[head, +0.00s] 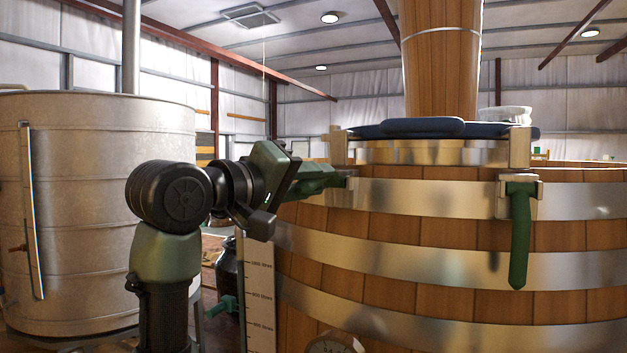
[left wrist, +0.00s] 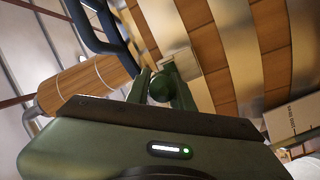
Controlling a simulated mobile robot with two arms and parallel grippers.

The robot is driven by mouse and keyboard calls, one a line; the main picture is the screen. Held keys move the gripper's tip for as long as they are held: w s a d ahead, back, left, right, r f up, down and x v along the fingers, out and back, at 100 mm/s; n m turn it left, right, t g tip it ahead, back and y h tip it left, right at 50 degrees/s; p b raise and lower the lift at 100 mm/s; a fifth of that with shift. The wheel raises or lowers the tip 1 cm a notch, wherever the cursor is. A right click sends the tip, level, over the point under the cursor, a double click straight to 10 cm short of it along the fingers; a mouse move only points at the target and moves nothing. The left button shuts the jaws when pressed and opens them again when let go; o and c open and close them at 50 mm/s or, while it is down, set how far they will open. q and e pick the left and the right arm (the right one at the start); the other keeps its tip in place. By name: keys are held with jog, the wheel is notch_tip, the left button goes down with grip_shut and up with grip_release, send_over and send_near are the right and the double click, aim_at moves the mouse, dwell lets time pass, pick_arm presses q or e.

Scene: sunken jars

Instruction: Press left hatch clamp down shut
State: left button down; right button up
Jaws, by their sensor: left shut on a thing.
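The left hatch clamp shows as a pale metal bracket (head: 339,148) on the left of the wooden vat's hatch. Its green handle (left wrist: 160,88) sticks out from the bracket and shows end-on between my fingers in the left wrist view. My left gripper (head: 325,178) is shut on this handle, reaching in from the left. In the head view the green fingers and green handle overlap, so the handle's exact angle is hard to tell. The right hatch clamp's green handle (head: 519,235) hangs straight down against the vat. My right gripper is not in view.
The wooden vat (head: 400,235) with metal bands fills the right side. A gauge board (head: 259,295) and a green valve (head: 222,307) sit low. A metal tank (head: 90,210) stands left.

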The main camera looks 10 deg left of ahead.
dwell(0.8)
pick_arm(q)
jog(key=shift+f+b, duration=0.35)
jog(key=shift+b, duration=0.15)
jog(key=shift+w+d+f+m+t+h+b, duration=0.15)
jog(key=shift+f+m+t+h+b, duration=0.5)
jog(key=shift+b, duration=1.55)
jog(key=shift+w+a+f+m+t+h+b, duration=0.1)
jog(key=shift+w+f+m+t+h+b, duration=0.15)
jog(key=shift+f+t+h+b, duration=1.45)
jog(key=shift+w+d+f+m+t+h+b, duration=0.15)
jog(key=shift+f+m+b, duration=0.3)
jog(key=shift+b, duration=2.3)
jog(key=shift+r, duration=0.15)
jog(key=c, duration=1.2)
grip_release()
jog(key=shift+c, duration=0.2)
